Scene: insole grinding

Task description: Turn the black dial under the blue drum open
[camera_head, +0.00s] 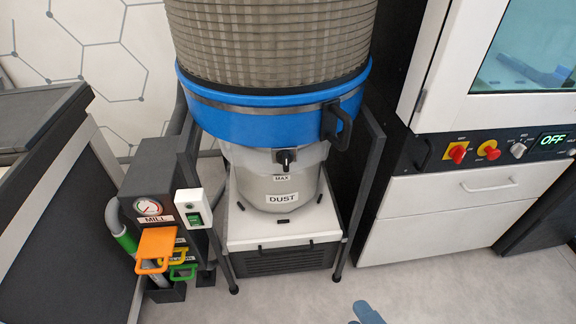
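The black dial (286,159) sits on the front of the pale grey collar just under the blue drum (262,118). Its grip looks roughly upright, and nothing touches it. The grey canister (240,188) below carries "MAX" and "DUST" labels. A small blue-grey piece (367,313) shows at the bottom edge, right of centre, well below and apart from the dial. It looks like the tip of my arm or gripper, mostly cut off by the frame. I cannot tell whether the gripper is open or shut.
A black latch handle (340,127) juts from the drum's right side, near the dial. Dark frame posts (358,205) flank the canister. A mill box (160,195) with an orange handle stands at left. A cabinet (465,200) with knobs stands at right. The front floor is clear.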

